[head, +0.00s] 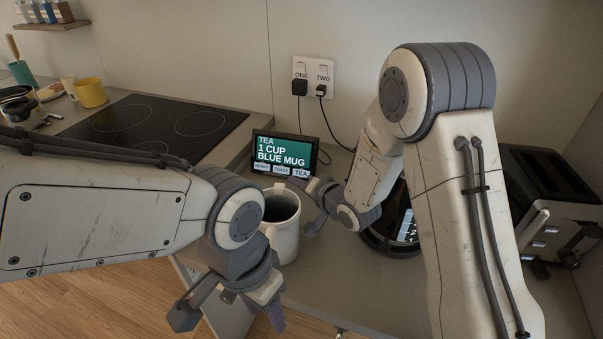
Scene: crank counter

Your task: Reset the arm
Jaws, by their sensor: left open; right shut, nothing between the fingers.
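My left arm comes in from the left, and its gripper (232,315) hangs low with its fingers apart, empty, over the counter's front edge. My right arm stands upright at the right and bends down towards the middle. Its gripper (312,207) is shut and empty, just right of a pale jug-like vessel (284,235) and in front of a small screen. Whether it touches the vessel I cannot tell. My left wrist partly covers the vessel. The screen (283,148) reads "TEA 1 CUP BLUE MUG".
A black hob (160,122) lies at the left; yellow mug (91,92) beyond it. A dark round appliance (392,240) is partly behind my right arm. A toaster (565,200) stands at the right. Wall sockets (313,76) hold plugs with cables.

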